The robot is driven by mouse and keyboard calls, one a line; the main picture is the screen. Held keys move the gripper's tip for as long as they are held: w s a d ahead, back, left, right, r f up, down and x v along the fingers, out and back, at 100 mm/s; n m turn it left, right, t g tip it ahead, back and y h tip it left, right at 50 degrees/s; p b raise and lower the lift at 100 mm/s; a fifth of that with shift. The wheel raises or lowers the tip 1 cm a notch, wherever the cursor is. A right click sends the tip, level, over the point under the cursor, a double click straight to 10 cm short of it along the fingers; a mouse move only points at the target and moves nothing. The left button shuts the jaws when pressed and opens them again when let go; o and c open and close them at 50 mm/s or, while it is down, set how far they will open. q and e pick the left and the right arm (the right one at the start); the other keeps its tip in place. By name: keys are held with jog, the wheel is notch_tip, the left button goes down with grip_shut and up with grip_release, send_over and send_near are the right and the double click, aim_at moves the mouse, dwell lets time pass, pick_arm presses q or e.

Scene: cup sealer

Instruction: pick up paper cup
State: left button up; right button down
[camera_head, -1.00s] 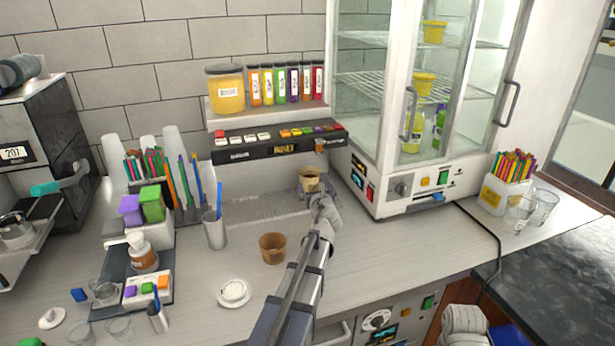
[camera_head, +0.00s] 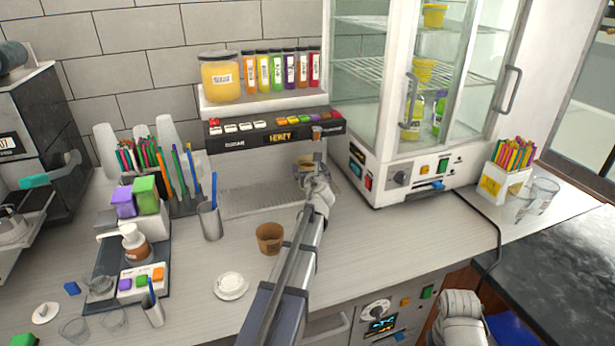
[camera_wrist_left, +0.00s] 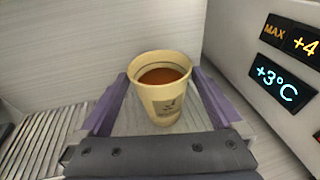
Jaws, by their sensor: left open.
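A cream paper cup (camera_wrist_left: 160,90) with a printed mark holds a brown drink and stands upright in the left wrist view. It also shows in the head view (camera_head: 306,161), under the dispenser, mostly hidden behind my gripper. My left gripper (camera_head: 312,172) reaches in to it. In the left wrist view the purple fingers (camera_wrist_left: 165,95) are open, one on each side of the cup, with small gaps between. My right gripper is not clearly seen; a pale part of my right arm shows at the lower right of the head view.
The dispenser (camera_head: 276,139) with coloured buttons is just above the cup. The glass-door cabinet (camera_head: 385,180) stands close on the right. A brown cup (camera_head: 269,239) and a white lid (camera_head: 231,286) sit on the counter left of my arm. The counter's front right is clear.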

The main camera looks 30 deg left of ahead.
aim_at(306, 161)
pick_arm(q)
jog(key=x, duration=0.3)
jog(key=shift+w+a+f, duration=0.15)
jog(key=shift+w, duration=0.05)
jog(key=shift+s, duration=0.1)
jog(key=shift+c, duration=0.6)
jog(key=c, duration=1.2)
